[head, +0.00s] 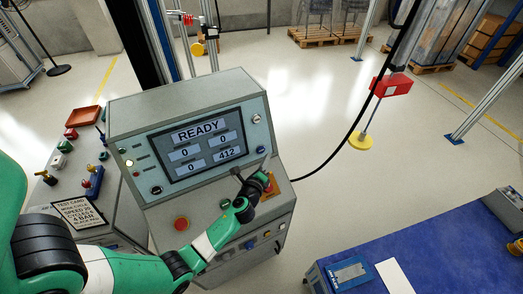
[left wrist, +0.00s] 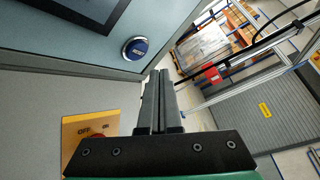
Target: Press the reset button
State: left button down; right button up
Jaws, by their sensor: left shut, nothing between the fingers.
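The grey control console (head: 190,95) has a screen (head: 197,145) reading READY, with 0, 0, 0 and 412. A round blue button with a pale label shows on the panel in the left wrist view (left wrist: 135,48); its text is too small to read. It appears as a small dark blue knob at the screen's lower right in the head view (head: 261,149). My left gripper (head: 264,163) is shut and empty, close to the blue button. In the left wrist view its fingertips (left wrist: 159,74) are just right of and below the button, with a visible gap. My right gripper is not in view.
A yellow-plated OFF/ON switch (left wrist: 90,135) sits beside the left gripper. A red mushroom button (head: 182,223) is on the lower console face. A test card (head: 78,213) and small controls stand at left. A blue-topped table (head: 440,250) is at lower right.

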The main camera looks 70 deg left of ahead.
pick_arm(q)
jog(key=shift+w+d+r, duration=0.1)
jog(key=shift+d+r, duration=0.1)
jog(key=shift+d, duration=0.5)
jog(key=shift+w+d+r, duration=0.1)
jog(key=shift+d+r, duration=0.05)
jog(key=shift+d, duration=0.55)
